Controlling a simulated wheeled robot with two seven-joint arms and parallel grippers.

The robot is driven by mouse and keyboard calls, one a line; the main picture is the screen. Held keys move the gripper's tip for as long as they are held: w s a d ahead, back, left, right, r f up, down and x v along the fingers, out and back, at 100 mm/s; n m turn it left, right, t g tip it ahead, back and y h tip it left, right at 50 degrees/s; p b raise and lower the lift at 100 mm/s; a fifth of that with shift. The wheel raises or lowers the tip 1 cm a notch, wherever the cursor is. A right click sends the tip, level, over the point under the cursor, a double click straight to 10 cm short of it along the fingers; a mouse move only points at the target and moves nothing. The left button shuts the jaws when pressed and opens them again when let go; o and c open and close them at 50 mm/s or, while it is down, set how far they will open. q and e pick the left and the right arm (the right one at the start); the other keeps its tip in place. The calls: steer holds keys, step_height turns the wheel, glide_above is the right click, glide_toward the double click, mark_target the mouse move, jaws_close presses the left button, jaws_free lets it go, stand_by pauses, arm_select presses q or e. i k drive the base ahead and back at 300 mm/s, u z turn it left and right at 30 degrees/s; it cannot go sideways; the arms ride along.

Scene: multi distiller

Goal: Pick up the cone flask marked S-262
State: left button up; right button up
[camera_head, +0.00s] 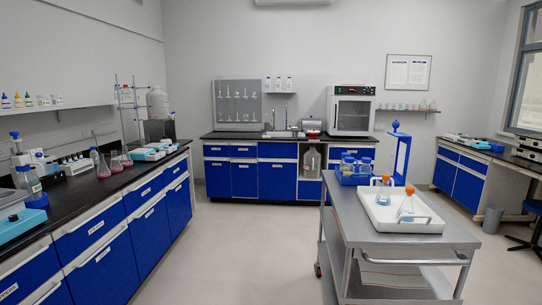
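A cone flask with blue liquid and an orange neck piece (406,209) stands in the front part of a white tray (427,227) on the grey cart. A second similar cone flask (383,194) stands just behind it to the left in the same tray. Two cone flasks with pink liquid, one here (103,169) and one beside it (116,163), stand on the left bench. The markings are too small to read, so I cannot tell which flask is S-262. Neither of my grippers is in view.
The grey metal cart (350,227) also carries a blue rack of blue-capped bottles (355,171). A blue upright frame (400,155) rises at its far end. The left bench (75,190) holds bottles and instruments. The floor (235,250) between left bench and cart is clear.

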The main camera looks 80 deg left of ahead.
mark_target(126, 160)
steer(key=u, duration=3.05)
steer(key=i, duration=7.6)
steer(key=u, duration=4.15)
